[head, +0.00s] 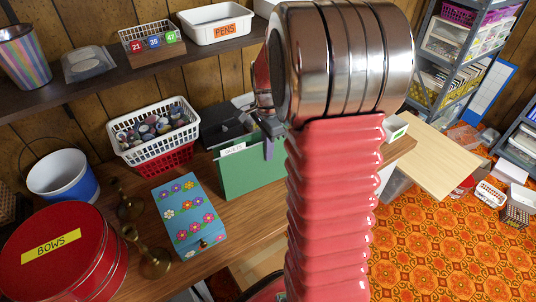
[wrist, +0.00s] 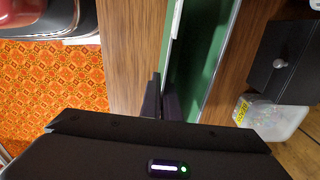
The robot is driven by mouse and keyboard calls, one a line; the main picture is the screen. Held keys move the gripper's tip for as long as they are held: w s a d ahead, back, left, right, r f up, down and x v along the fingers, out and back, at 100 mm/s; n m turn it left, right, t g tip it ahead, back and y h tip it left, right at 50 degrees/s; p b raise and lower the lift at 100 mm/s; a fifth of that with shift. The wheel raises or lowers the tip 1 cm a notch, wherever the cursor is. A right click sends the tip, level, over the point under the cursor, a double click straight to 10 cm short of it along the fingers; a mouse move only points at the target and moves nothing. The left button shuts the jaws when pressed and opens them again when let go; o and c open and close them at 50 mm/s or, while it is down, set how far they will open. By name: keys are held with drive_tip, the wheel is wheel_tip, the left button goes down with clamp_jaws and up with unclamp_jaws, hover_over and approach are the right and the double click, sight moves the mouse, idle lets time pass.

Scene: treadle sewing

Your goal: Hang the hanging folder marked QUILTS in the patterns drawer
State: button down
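A green hanging folder (head: 248,172) stands upright over the wooden worktop, with a white tab (head: 233,149) whose lettering is too small to read. My gripper (head: 268,147) is at the folder's upper right edge, partly hidden behind my arm. In the wrist view its two dark fingers (wrist: 161,100) lie close together on either side of the edge of the green folder (wrist: 203,45), and look shut on it. I cannot tell whether the folder's bottom touches the worktop. I cannot make out a drawer marked for patterns.
A blue flowered box (head: 187,215), brass candlesticks (head: 154,256) and a red BOWS tin (head: 62,255) stand left of the folder. A white basket (head: 155,130) of spools is behind. A pale wooden leaf (head: 436,155) juts out right. A dark box with a knob (wrist: 280,63) shows in the wrist view.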

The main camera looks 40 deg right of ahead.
wheel_tip(320, 180, up, 8)
drive_tip(key=shift+r, duration=0.4)
drive_tip(key=shift+s, duration=0.15)
idle(0.4)
